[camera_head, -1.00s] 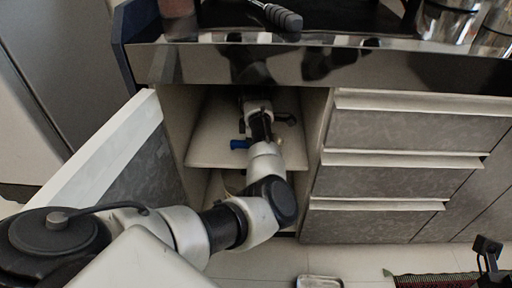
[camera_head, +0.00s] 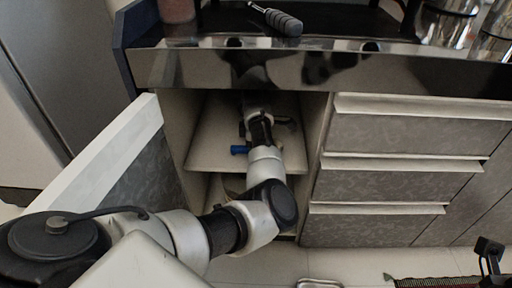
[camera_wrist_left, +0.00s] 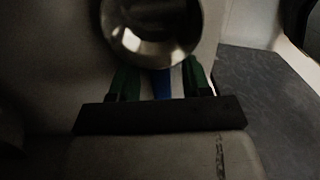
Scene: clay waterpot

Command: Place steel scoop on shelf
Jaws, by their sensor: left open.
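My left arm reaches into the open cabinet, and my left gripper (camera_head: 262,122) is over the shelf (camera_head: 210,150), largely hidden behind my own wrist. The steel scoop's blue handle (camera_head: 240,150) shows beside the wrist at the shelf's front. In the left wrist view the scoop's shiny round steel bowl (camera_wrist_left: 150,40) is at the top. Its blue handle runs between the green fingertips of my left gripper (camera_wrist_left: 158,82), which is open around it. Whether the scoop rests fully on the shelf is hard to tell.
The cabinet door (camera_head: 125,165) stands open at the left. Closed drawers (camera_head: 400,180) are at the right. The counter edge (camera_head: 300,66) hangs above the opening, with a grey-handled tool (camera_head: 284,21) on top. A lower compartment is partly behind my arm.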

